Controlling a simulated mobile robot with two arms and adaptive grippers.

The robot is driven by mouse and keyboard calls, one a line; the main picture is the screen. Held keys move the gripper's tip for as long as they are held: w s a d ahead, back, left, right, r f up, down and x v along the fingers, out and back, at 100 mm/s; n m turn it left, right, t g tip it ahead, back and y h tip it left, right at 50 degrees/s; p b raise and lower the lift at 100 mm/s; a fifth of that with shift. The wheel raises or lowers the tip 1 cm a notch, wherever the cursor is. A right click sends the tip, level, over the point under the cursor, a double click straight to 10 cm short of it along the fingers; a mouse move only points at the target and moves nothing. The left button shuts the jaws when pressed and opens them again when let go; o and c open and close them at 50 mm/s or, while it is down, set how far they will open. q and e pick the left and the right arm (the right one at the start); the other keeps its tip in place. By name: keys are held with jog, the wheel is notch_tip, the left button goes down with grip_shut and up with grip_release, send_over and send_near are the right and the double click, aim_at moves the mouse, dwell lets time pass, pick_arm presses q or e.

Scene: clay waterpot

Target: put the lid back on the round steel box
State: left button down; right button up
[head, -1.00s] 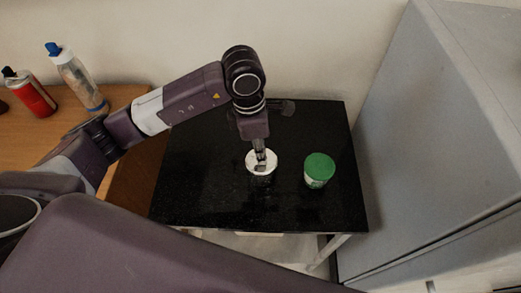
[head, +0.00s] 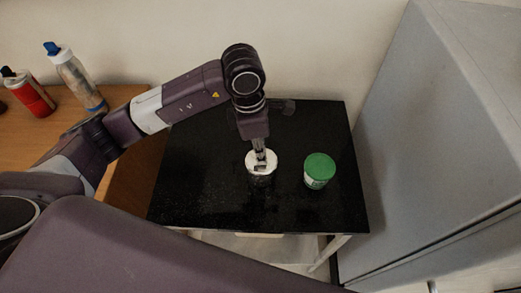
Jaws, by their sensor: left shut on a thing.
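My left gripper (head: 260,158) points down over the black table and is shut on the lid (head: 252,160), a pale round disc. The lid lies level at the middle of the table top. Below its front edge a dark, shiny round body shows, which looks like the steel box (head: 261,181). It is hard to make out against the black top, and I cannot tell whether the lid rests on its rim or is slightly above it. My right gripper is not in view.
A jar with a green lid (head: 320,167) stands just right of the steel box on the black table (head: 210,200). A wooden table (head: 120,97) at left holds a red can (head: 33,97) and a clear bottle (head: 77,80). A grey cabinet (head: 430,140) rises at right.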

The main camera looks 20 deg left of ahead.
pick_arm(q)
jog(key=c, duration=1.2)
grip_release()
jog(key=shift+r, duration=0.1)
jog(key=shift+r+p, duration=1.75)
jog(key=shift+r, duration=1.7)
grip_shut()
jog(key=shift+f, duration=0.2)
